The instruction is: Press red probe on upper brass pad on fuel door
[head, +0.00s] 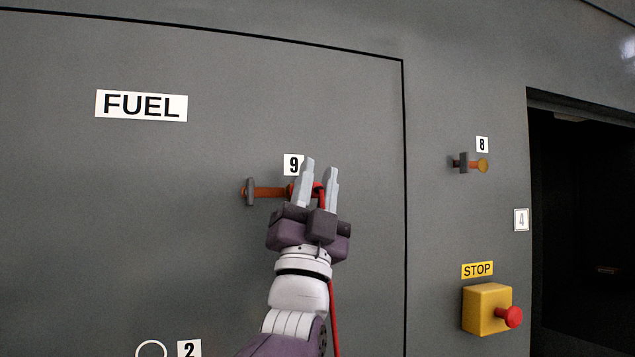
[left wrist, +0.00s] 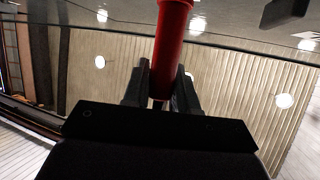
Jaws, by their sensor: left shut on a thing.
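My left gripper (head: 319,172) is in front of the fuel door (head: 200,250), below and right of label 9. It is shut on the red probe (head: 319,188), which shows as a small red part between and beside the fingers. In the left wrist view the red probe (left wrist: 170,40) is a red cylinder between the two dark fingers. An orange-brown bar (head: 270,192) with a dark grey block at its left end runs behind the gripper. Its right end is hidden, so I cannot see a brass pad there or tell whether the probe touches. My right gripper is not in view.
A red cable (head: 334,310) hangs beside my left arm. Label 8 (head: 482,144) marks a similar fitting with a brass-coloured disc (head: 483,165) right of the door. A yellow stop box (head: 486,308) with a red button sits lower right, beside a dark opening (head: 585,220).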

